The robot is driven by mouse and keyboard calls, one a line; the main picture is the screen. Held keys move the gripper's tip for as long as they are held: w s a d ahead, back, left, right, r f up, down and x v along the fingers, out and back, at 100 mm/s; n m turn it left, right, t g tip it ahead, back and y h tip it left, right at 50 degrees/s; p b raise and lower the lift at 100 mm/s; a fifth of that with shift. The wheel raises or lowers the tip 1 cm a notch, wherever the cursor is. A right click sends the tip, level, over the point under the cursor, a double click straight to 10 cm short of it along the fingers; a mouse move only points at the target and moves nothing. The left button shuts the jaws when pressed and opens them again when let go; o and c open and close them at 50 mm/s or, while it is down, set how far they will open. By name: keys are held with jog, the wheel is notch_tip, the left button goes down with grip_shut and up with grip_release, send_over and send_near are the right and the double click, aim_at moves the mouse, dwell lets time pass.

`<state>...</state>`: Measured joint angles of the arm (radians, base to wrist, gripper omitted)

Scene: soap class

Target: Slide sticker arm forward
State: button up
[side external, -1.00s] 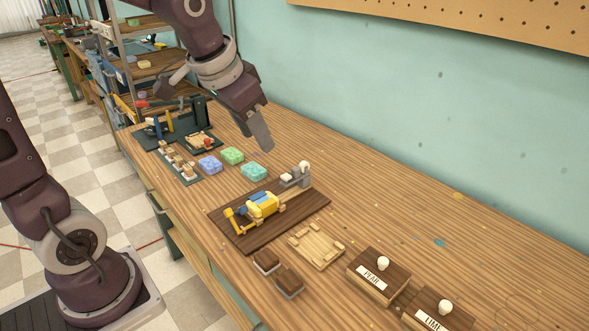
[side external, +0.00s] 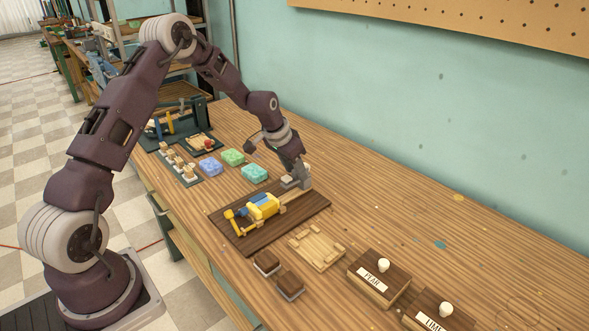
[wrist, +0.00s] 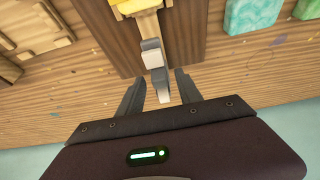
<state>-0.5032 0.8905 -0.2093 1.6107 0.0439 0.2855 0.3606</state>
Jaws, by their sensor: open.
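The sticker arm (side external: 304,184) is a grey upright piece with white parts, at the back end of a dark wooden board (side external: 315,208). In the wrist view the sticker arm (wrist: 153,58) shows grey and white between my fingers. A yellow holder with a blue block (side external: 262,205) stands in front of it on the board. My gripper (wrist: 159,80) is open, pointing down, with one finger on each side of the sticker arm. I cannot tell whether either finger touches it. In the side view my gripper (side external: 294,178) partly hides the arm's top.
A pale wooden tray (side external: 317,248), two brown stamps (side external: 278,275) and two labelled boxes (side external: 379,280) are nearer. The table's right side is mostly clear.

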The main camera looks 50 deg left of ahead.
jog(key=shift+c, duration=0.2)
grip_shut()
jog(key=shift+s, duration=0.1)
dwell(1.1)
